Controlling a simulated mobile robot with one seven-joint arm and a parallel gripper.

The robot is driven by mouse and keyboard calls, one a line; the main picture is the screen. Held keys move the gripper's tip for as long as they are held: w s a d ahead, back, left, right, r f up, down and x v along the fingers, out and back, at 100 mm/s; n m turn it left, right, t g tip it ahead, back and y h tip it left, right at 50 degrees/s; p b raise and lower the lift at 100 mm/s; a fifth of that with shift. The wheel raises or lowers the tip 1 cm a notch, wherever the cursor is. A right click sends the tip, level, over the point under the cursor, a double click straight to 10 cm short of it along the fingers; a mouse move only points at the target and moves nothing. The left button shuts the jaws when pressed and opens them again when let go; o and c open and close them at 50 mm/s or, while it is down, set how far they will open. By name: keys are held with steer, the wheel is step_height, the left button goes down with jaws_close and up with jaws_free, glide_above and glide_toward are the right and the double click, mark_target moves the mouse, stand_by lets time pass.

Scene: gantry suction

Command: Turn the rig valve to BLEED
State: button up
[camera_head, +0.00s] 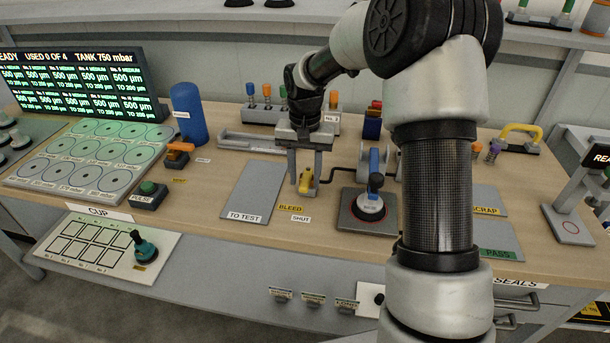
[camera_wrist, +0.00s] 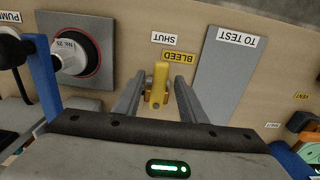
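The rig valve has a yellow handle (camera_head: 305,176), which also shows in the wrist view (camera_wrist: 160,82). A yellow BLEED label (camera_head: 291,207) and a white SHUT label (camera_head: 300,218) lie on the bench in front of it. In the wrist view the handle points toward these labels, BLEED (camera_wrist: 177,57) and SHUT (camera_wrist: 164,39); I cannot tell its exact setting. My gripper (camera_head: 305,183) points down over the valve. Its fingers (camera_wrist: 159,95) are open, one on each side of the handle, with a gap visible on both sides.
A grey TO TEST plate (camera_head: 254,190) lies left of the valve. A cup with a blue-handled fixture (camera_head: 369,205) stands close on the right. A blue cylinder (camera_head: 188,113) stands further left. The bench front before the labels is clear.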

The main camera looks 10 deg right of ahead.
jaws_close()
steer(key=shift+a, duration=0.1)
stand_by(0.3)
steer(key=w+a+m+p, duration=0.2)
steer(key=w+m+p, duration=0.3)
steer(key=m, duration=1.3)
steer(key=shift+w+a+p, duration=0.15)
steer(key=shift+w+p, duration=0.2)
steer(key=shift+w, duration=0.2)
